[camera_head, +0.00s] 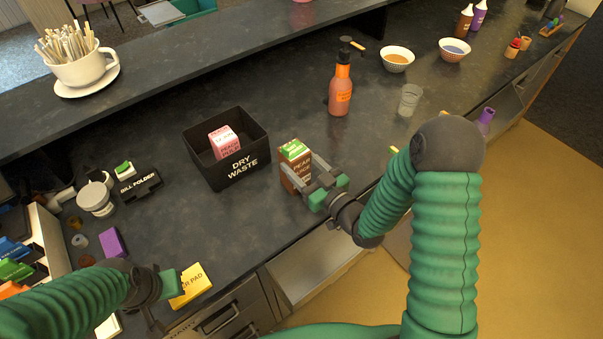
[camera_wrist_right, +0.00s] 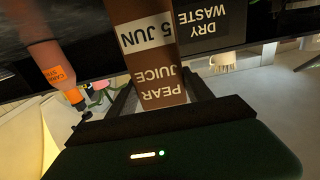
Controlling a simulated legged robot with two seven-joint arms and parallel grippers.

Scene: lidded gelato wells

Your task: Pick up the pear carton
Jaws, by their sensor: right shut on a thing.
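The pear carton (camera_head: 294,168) is a brown box with a green and white top. It stands upright on the dark counter, right of the dry waste bin. My right gripper (camera_head: 308,178) is shut on it, with a finger on either side. In the right wrist view the carton (camera_wrist_right: 154,62) shows between the fingers, its label reading "PEAR JUICE" and "5 JUN" upside down. I cannot tell whether its base touches the counter. My left gripper (camera_head: 165,284) is at the lower left, near a yellow pad; its fingers are not clear.
A black dry waste bin (camera_head: 250,177) holding a pink carton (camera_head: 223,142) stands just left of the pear carton. An orange-labelled bottle (camera_head: 340,92) and a clear cup (camera_head: 410,99) stand behind to the right. A yellow pad (camera_head: 191,284) lies near the front edge.

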